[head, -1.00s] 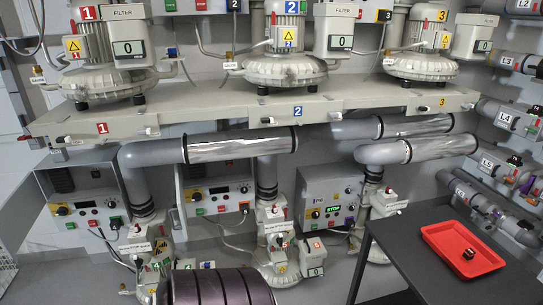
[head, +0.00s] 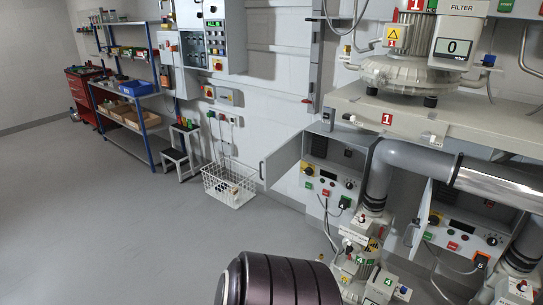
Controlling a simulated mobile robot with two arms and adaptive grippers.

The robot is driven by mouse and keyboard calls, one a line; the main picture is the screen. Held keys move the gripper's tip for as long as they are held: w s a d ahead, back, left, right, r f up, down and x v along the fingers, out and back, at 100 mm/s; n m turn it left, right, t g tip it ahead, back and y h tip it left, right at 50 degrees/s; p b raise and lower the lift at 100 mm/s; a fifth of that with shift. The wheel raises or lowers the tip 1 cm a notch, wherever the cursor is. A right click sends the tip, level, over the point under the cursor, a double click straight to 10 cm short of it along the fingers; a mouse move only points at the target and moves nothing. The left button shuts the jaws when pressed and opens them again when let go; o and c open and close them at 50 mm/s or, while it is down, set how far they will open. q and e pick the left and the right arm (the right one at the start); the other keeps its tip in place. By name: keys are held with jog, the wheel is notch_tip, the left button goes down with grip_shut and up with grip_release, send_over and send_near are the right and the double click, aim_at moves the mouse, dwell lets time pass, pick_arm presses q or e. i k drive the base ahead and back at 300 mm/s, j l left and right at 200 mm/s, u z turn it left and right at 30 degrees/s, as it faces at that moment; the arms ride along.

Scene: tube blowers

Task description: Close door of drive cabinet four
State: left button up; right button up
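A grey drive cabinet (head: 341,160) at the right of the middle stands with its door (head: 284,162) swung open to the left. Knobs, buttons and a small display show inside on its panel. No number is readable on the cabinet itself. A pale blower unit with green number 4 tags (head: 361,261) stands just below and to the right of it. A grey pipe runs down along the cabinet's right side. Neither of my grippers is in view.
A second cabinet (head: 460,222) with a similar panel is at the right. A white wire basket (head: 229,186) stands on the floor left of the open door. Blower 1's shelf (head: 450,117) overhangs at right. The grey floor (head: 130,220) at left is clear.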

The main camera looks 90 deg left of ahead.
aim_at(277, 164)
jog(key=k+j+u, duration=0.2)
jog(key=j, duration=0.25)
jog(key=k+j+u, duration=0.2)
jog(key=j, duration=0.25)
jog(key=k+j+u, duration=0.25)
jog(key=j, duration=0.25)
jog(key=j+u, duration=0.2)
jog(key=j, duration=0.25)
jog(key=j+u, duration=0.2)
jog(key=j, duration=0.35)
jog(key=k+j, duration=0.1)
jog(key=j, duration=1.4)
jog(key=k+j, duration=0.15)
jog(key=j, duration=0.6)
